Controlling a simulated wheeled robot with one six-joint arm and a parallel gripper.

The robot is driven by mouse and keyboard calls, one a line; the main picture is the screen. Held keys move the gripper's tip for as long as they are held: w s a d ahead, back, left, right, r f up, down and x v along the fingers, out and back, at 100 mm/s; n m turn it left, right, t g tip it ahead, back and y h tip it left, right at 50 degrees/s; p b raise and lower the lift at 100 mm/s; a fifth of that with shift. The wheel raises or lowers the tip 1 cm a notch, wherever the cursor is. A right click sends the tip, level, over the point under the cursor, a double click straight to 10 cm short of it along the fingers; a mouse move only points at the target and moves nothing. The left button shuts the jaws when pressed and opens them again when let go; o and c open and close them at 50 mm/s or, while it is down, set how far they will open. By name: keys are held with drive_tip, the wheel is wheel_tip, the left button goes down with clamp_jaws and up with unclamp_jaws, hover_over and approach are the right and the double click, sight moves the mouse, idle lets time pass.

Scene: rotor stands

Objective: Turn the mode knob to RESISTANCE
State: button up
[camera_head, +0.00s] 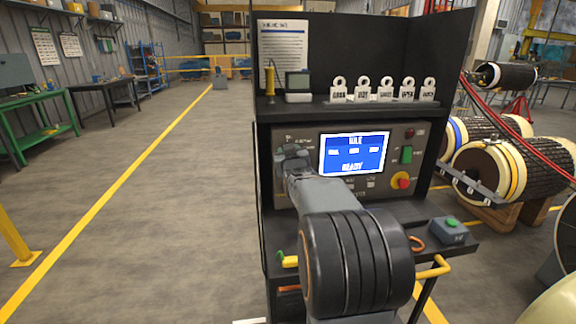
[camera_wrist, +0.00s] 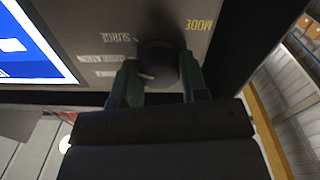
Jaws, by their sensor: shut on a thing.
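The dark round mode knob (camera_wrist: 158,60) shows in the wrist view on the grey panel (camera_wrist: 75,22), beside the yellow word MODE. Labels fan out to its left: SURGE, INSULATION and a third too blurred to read fully. A short white mark on the knob's lower left side points roughly toward the third label. My gripper (camera_wrist: 161,78) is shut on the knob, one finger on each side. In the head view my gripper (camera_head: 293,156) is at the panel's left part and hides the knob. The screen (camera_head: 354,153) reads IDLE and READY.
A green button (camera_head: 406,154) and a red-and-yellow stop knob (camera_head: 401,181) are right of the screen. Tags (camera_head: 383,90) stand on the shelf above. A small box with a green button (camera_head: 450,230) sits on the ledge. The floor left of the stand is clear.

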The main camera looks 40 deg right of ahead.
drive_tip(key=shift+r+n+b, duration=0.15)
drive_tip(key=shift+n+b, duration=4.9)
drive_tip(key=shift+n, duration=1.05)
drive_tip(key=shift+a+r, duration=0.1)
drive_tip(key=o, duration=0.9)
drive_tip(key=shift+f, duration=0.25)
